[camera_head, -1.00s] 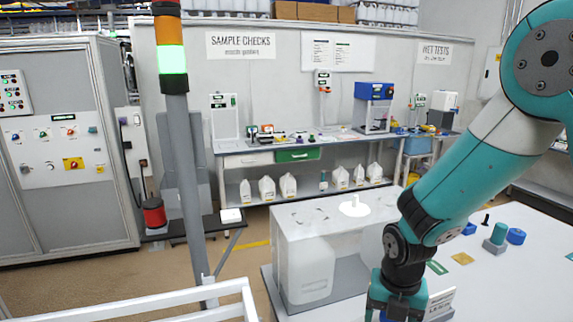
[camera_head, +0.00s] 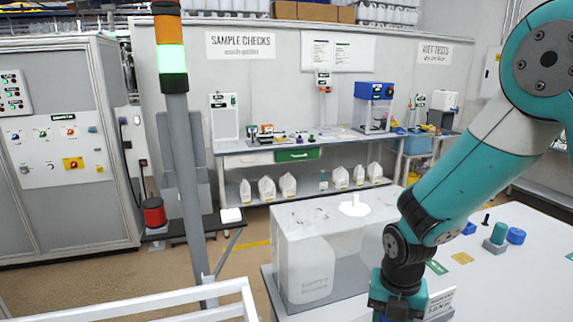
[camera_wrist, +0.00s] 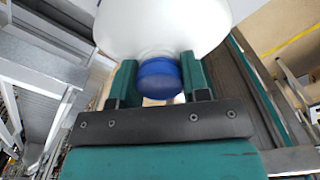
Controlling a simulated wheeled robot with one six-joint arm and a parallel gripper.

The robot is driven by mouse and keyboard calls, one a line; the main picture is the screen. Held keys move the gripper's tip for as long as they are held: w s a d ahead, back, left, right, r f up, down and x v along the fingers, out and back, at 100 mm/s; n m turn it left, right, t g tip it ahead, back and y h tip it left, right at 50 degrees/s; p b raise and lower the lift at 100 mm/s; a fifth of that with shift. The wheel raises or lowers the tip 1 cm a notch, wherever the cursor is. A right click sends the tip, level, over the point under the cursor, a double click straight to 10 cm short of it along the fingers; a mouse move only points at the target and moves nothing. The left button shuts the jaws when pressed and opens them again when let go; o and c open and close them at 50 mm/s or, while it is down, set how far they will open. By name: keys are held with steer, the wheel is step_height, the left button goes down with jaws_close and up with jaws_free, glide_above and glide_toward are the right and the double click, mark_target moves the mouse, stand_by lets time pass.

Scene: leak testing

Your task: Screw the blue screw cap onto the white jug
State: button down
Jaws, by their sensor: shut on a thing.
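In the wrist view, my gripper (camera_wrist: 158,76) is shut on the blue screw cap (camera_wrist: 160,84), with one teal finger on each side of it. The white jug (camera_wrist: 165,22) fills the top of that view, and its pale neck lies directly against the cap. I cannot tell how far the cap sits on the neck. In the head view, my gripper (camera_head: 398,304) is at the bottom edge, with its fingertips cut off by the frame. The held cap and this jug's neck are not visible there.
A clear tank (camera_head: 345,245) with a large white container inside stands left of my gripper. A white table (camera_head: 490,275) on the right holds a teal-and-grey piece (camera_head: 497,236) and a blue round piece (camera_head: 516,236). A white rail (camera_head: 160,308) crosses the lower left.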

steer(key=m, duration=1.1)
steer(key=shift+s+f+p, duration=0.15)
steer(key=shift+f+p, duration=0.05)
steer(key=shift+p, duration=0.1)
steer(key=shift+m, duration=0.3)
steer(key=shift+m, duration=0.4)
steer(key=c, duration=0.8)
jaws_free()
steer(key=shift+c, duration=0.2)
steer(key=shift+s, duration=0.1)
